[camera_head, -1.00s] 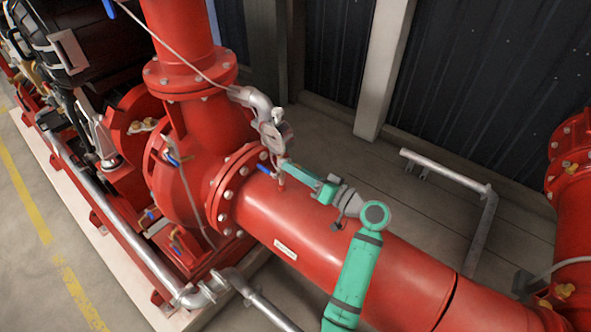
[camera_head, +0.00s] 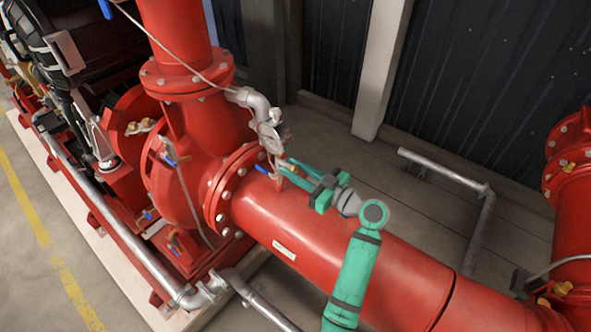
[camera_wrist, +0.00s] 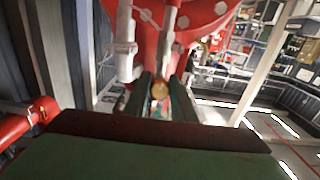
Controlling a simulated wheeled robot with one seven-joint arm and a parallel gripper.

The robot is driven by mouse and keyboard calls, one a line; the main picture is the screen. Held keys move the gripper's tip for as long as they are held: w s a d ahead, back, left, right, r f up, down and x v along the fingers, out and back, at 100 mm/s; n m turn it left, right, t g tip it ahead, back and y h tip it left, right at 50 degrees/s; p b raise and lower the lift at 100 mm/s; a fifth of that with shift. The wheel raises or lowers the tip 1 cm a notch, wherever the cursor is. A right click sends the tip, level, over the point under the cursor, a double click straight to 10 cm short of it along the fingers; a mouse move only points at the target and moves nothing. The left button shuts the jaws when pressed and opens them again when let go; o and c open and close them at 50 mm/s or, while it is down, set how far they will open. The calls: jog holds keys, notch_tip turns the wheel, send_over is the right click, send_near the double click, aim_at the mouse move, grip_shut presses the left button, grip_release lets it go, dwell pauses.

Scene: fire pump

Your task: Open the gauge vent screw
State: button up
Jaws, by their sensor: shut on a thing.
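The gauge (camera_head: 271,138) is a small pale dial on the silver pipe elbow beside the red pump casing. My green gripper (camera_head: 286,165) reaches up to its lower right side. In the wrist view, a round brass piece (camera_wrist: 159,90), which looks like the gauge vent screw, sits between the two dark fingers of my gripper (camera_wrist: 158,84). The fingers are shut on it. In the head view the screw is too small and too covered by the fingers to make out clearly.
A large red pipe (camera_head: 330,240) runs just below my gripper and arm. A blue-handled valve (camera_head: 262,169) is close to the left of the fingertips. A thin grey cable (camera_head: 183,62) crosses above. Open floor and a grey pipe rail (camera_head: 440,170) lie to the right.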

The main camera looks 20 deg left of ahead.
jog(key=shift+a+r, duration=0.1)
dwell(0.3)
jog(key=o, duration=1.1)
jog(key=shift+s, duration=0.1)
jog(key=shift+c, duration=0.2)
jog(key=shift+s+d, duration=0.1)
jog(key=shift+d, duration=0.5)
jog(key=v, duration=0.9)
jog(key=shift+d, duration=0.35)
jog(key=shift+s, duration=0.1)
jog(key=shift+a, duration=0.1)
